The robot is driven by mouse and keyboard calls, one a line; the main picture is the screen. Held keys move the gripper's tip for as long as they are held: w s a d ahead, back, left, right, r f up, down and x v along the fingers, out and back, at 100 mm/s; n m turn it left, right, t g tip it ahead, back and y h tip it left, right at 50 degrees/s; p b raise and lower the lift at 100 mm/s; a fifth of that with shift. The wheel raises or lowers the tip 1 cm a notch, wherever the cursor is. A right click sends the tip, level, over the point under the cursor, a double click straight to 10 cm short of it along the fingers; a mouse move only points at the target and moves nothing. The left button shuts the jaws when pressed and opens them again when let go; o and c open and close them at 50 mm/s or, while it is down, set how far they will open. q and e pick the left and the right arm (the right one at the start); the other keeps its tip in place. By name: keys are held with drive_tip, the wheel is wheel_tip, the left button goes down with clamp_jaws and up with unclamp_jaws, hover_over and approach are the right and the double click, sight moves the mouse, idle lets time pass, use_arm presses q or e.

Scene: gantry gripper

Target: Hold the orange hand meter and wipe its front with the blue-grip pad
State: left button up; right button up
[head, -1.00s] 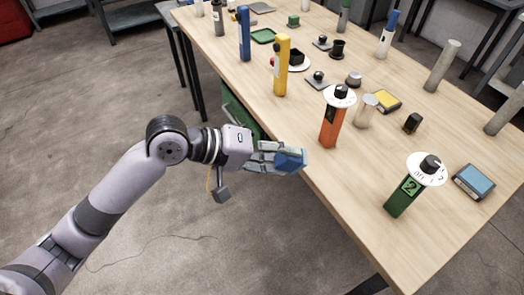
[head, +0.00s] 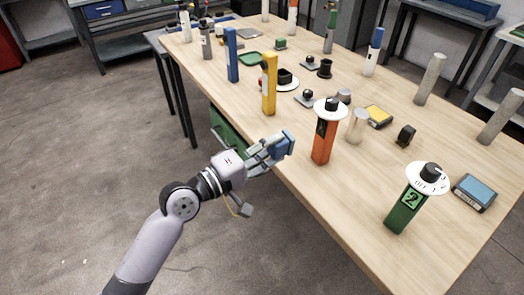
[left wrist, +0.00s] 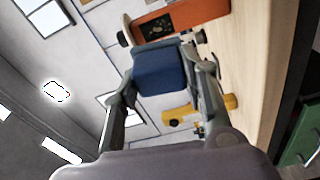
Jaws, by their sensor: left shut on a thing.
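The orange hand meter (head: 322,140) stands upright near the table's front edge, with a white dial disc and black knob on top. It also shows at the top of the left wrist view (left wrist: 190,14). My left gripper (head: 272,149) is shut on the blue-grip pad (head: 284,145), to the left of the meter and apart from it, at the table's near edge. In the left wrist view the pad (left wrist: 160,75) sits between both fingers. The pad's wiping face is hard to make out. My right gripper is not in view.
A yellow instrument (head: 269,84) and a blue one (head: 232,55) stand along the same edge. A green instrument (head: 406,205) with a dial stands to the right. A metal cylinder (head: 357,127) stands behind the orange meter. The table's right front is mostly clear.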

use_arm(q)
drive_tip(key=shift+w+d, duration=0.2)
drive_tip(key=shift+d, duration=0.05)
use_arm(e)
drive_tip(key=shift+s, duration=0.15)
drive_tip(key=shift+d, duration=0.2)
